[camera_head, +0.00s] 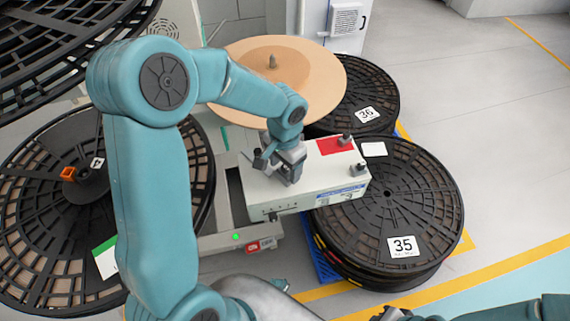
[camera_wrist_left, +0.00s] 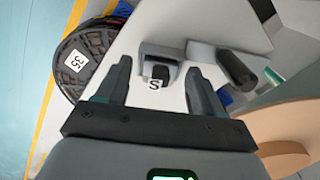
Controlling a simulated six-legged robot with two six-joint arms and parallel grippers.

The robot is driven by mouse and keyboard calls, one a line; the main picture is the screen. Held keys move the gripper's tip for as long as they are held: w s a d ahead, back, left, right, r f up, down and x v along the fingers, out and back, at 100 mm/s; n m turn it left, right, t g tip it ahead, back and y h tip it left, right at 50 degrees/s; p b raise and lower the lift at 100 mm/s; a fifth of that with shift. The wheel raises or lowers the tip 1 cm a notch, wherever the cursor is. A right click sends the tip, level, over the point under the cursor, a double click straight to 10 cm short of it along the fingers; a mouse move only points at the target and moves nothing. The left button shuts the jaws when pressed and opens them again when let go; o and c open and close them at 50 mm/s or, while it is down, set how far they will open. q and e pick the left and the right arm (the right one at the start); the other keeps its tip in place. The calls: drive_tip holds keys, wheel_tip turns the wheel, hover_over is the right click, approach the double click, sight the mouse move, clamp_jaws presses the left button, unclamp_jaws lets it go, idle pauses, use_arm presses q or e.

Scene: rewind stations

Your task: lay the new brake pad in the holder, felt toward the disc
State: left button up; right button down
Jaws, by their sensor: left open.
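My left gripper (camera_head: 277,163) is over the near left part of the white machine box's top (camera_head: 315,177). In the left wrist view the left gripper's two fingers (camera_wrist_left: 157,85) are wide apart, with nothing clamped. Between and beyond them is a dark block marked "S" (camera_wrist_left: 158,73) in a small grey bracket (camera_wrist_left: 150,52); I cannot tell whether this is the pad in its holder. A large tan disc (camera_head: 318,82) stands behind the box, and its edge shows in the wrist view (camera_wrist_left: 285,122). No felt face can be made out.
Black reels marked 35 (camera_head: 430,205) and 36 (camera_head: 385,88) are stacked right of the box. A big black reel (camera_head: 40,245) stands at left. A dark cylinder (camera_wrist_left: 237,70) stands close right of the left fingers. Open floor (camera_head: 500,130) lies at right.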

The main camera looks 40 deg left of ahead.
sight(284, 167)
use_arm(q)
drive_tip(key=shift+r, duration=0.25)
wheel_tip(284, 167, up, 12)
drive_tip(key=p, duration=0.2)
drive_tip(key=shift+r+p, duration=0.25)
drive_tip(key=shift+p, duration=0.05)
drive_tip(key=shift+s, duration=0.1)
